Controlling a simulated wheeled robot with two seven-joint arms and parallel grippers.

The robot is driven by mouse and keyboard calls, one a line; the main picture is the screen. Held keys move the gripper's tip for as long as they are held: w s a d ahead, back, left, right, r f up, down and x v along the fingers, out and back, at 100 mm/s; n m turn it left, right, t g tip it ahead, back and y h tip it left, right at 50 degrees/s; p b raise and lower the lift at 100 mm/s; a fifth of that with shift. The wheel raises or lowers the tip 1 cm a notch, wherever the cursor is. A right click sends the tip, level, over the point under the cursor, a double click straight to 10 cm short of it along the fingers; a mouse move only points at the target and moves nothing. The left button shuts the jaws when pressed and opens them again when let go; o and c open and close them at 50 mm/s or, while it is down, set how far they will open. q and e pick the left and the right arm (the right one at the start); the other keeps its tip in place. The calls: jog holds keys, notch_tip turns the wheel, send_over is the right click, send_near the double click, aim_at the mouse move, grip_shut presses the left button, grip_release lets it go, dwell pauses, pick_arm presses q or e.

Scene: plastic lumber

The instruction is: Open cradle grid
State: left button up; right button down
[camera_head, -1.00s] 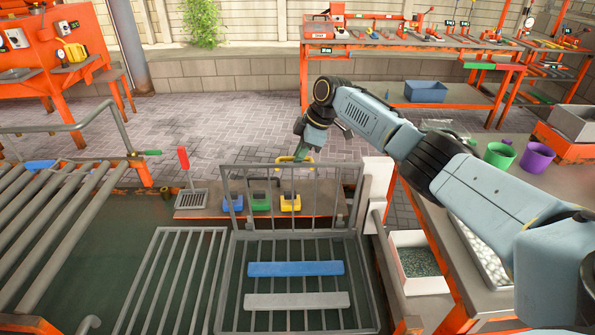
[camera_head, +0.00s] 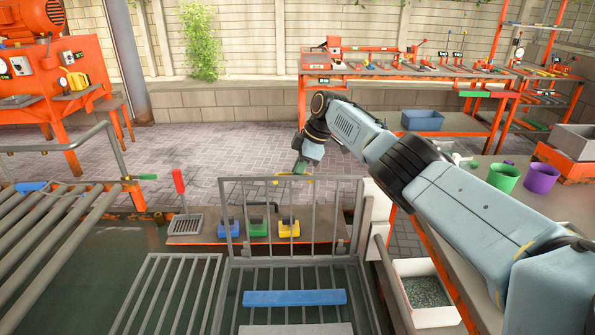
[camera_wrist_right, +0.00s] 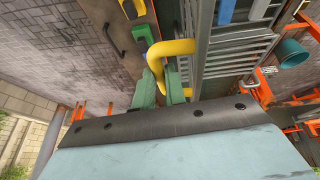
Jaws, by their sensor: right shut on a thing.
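The cradle grid (camera_head: 290,220) is a grey barred frame standing steeply raised at the back of the cradle (camera_head: 232,300). Its yellow handle (camera_wrist_right: 178,47) shows in the right wrist view and is mostly hidden in the head view. My right gripper (camera_head: 300,170) is at the grid's top edge. Its green fingers (camera_wrist_right: 161,86) are shut on the yellow handle. Inside the cradle lie a blue plank (camera_head: 295,298) and a grey plank (camera_head: 295,329), which is cut off by the frame. My left gripper is out of view.
Behind the grid, a low shelf (camera_head: 190,240) carries blue, green and yellow blocks. A second flat barred grid (camera_head: 165,295) lies left of the cradle. A white post (camera_head: 376,210) stands close to the raised grid's right side. A bin (camera_head: 425,295) sits right of the cradle.

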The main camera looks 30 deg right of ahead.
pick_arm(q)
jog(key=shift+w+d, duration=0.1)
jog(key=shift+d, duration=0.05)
pick_arm(e)
jog(key=shift+d+f, duration=0.1)
jog(key=shift+f, duration=0.05)
jog(key=c, duration=1.5)
grip_release()
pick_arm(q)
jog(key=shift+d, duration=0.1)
pick_arm(e)
jog(key=shift+o, duration=0.2)
jog(key=shift+r, duration=0.2)
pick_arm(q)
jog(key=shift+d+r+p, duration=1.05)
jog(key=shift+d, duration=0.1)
pick_arm(e)
jog(key=v, duration=1.3)
jog(key=shift+r, duration=0.15)
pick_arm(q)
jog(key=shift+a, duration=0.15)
pick_arm(e)
jog(key=shift+s, duration=0.1)
